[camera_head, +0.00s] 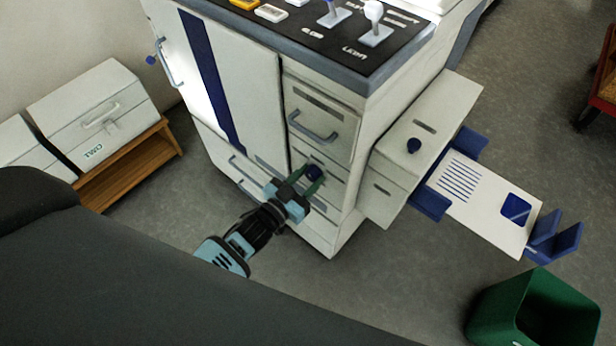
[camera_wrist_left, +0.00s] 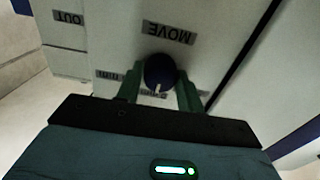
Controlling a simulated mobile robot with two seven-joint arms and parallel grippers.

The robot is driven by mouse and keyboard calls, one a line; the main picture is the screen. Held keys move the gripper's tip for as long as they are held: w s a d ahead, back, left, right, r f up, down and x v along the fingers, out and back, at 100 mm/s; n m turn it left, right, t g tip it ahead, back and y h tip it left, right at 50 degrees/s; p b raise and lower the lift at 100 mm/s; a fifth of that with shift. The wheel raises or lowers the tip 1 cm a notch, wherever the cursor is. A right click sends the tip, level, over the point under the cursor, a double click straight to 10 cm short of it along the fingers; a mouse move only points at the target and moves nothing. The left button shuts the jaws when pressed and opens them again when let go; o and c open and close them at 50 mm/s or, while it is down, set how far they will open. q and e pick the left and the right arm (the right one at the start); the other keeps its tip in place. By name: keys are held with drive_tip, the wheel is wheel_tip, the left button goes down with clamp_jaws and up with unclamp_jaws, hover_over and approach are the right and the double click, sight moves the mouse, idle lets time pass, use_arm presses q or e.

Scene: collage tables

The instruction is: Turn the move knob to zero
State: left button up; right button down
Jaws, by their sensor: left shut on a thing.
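The move knob (camera_wrist_left: 160,72) is round and dark blue with a pale pointer mark, below an upside-down MOVE label (camera_wrist_left: 168,33) in the left wrist view. In that view the pointer mark points toward the bottom of the picture. The knob also shows in the head view (camera_head: 314,172), low on the front of the white machine (camera_head: 240,90). My left gripper (camera_head: 307,178) has its green fingers on both sides of the knob and is shut on it. The fingers also show in the left wrist view (camera_wrist_left: 160,88). My right gripper is not in view.
An OUT label (camera_wrist_left: 69,17) is left of the knob in the wrist view. A drawer handle (camera_head: 312,128) is above the knob. A side unit (camera_head: 425,130) with a paper tray (camera_head: 480,205) juts out right. A green bin (camera_head: 535,305) stands on the floor.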

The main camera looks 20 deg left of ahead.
use_arm(q)
drive_tip(key=o, duration=1)
drive_tip(key=shift+s, duration=0.1)
drive_tip(key=v, duration=0.7)
drive_tip(key=shift+s+a, duration=0.15)
drive_tip(key=shift+s, duration=0.15)
